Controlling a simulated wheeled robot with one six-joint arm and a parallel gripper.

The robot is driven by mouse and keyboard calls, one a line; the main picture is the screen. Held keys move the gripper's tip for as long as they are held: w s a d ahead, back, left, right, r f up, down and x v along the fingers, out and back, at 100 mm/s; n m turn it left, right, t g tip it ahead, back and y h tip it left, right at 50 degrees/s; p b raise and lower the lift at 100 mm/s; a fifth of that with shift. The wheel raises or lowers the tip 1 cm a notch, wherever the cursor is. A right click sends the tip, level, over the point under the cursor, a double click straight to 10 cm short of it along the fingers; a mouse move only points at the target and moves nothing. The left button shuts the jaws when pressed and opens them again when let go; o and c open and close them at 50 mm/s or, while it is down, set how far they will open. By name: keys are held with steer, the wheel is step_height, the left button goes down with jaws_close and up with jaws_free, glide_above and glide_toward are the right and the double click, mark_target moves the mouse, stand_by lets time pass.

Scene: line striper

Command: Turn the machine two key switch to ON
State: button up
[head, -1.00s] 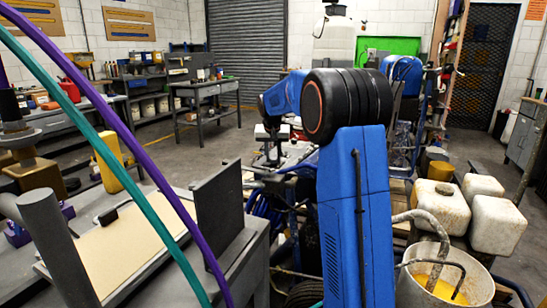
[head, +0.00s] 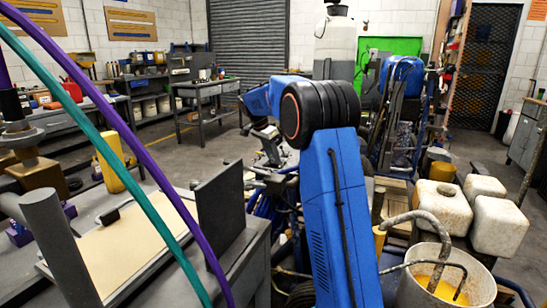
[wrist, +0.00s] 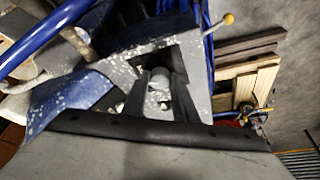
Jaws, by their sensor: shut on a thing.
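In the wrist view, my gripper (wrist: 161,100) has its two dark fingers at a dark square patch on a paint-speckled grey panel (wrist: 121,70). The fingers are shut on a small pale grey rounded piece, which appears to be the key switch (wrist: 160,78). Its markings and the ON position cannot be read. In the head view, my gripper (head: 268,147) is small and partly hidden behind my blue arm, at the striper machine.
A yellow-knobbed lever (wrist: 228,19) rises beside the panel, and a blue tube (wrist: 45,35) crosses the upper left. In the head view, a grey bench (head: 235,265) stands at the left. A bucket of yellow paint (head: 475,268) and white containers (head: 497,225) stand at the right.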

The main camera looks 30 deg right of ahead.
steer(key=shift+w+m+g, duration=0.1)
steer(key=shift+m+g, duration=0.3)
steer(key=shift+m, duration=0.4)
steer(key=o, duration=1.1)
steer(key=shift+c, duration=0.2)
steer(key=shift+r, duration=0.15)
steer(key=v, duration=1.7)
steer(key=shift+r, duration=0.1)
